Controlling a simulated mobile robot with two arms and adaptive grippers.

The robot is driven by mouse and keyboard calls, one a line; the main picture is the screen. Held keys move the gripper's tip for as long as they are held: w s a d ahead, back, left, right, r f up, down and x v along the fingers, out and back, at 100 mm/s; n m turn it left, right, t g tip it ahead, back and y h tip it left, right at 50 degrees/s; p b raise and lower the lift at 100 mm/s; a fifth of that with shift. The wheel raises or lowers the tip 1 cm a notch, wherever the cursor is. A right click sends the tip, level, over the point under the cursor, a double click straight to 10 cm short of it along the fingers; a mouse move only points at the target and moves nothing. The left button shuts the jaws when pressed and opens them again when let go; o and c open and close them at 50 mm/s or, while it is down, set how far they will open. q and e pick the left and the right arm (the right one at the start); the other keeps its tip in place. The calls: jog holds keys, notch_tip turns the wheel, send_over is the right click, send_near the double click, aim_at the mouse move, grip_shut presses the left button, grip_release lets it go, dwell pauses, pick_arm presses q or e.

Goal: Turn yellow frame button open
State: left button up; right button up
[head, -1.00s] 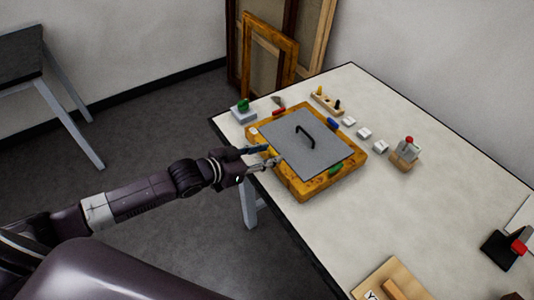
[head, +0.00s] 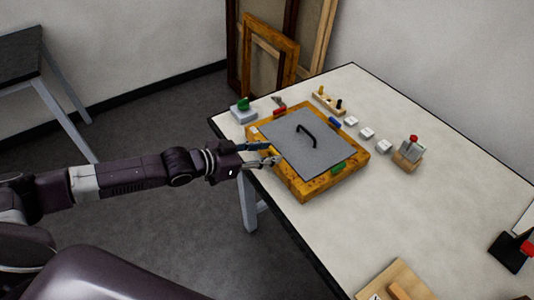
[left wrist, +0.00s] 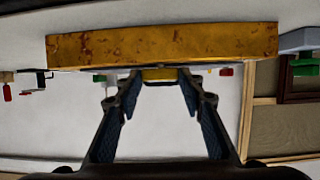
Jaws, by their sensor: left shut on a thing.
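The gilt frame (head: 309,190) lies flat on the table with a grey panel (head: 325,163) and black handle (head: 306,130) inside it. The yellow frame button (left wrist: 160,75) shows in the left wrist view at the frame's edge, between my fingertips. My left gripper (head: 274,154) is at the frame's left side, shut on this button; its fingers hide most of it in the head view. The red button (head: 280,112), blue button (head: 334,122) and green button (head: 338,167) sit on other sides of the frame. My right gripper is not in view.
A white box with a green knob (head: 243,103) stands beyond the frame. A peg rack (head: 328,101), several white blocks and a wooden stand with a red knob (head: 413,139) line the far side. A wooden board (head: 395,280) lies in front. The table (head: 430,205) is clear between.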

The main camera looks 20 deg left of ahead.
pick_arm(q)
jog(key=shift+d, duration=0.15)
jog(key=o, duration=1.1)
jog(key=shift+o, duration=0.3)
jog(key=v, duration=1.2)
jog(key=shift+r, duration=0.15)
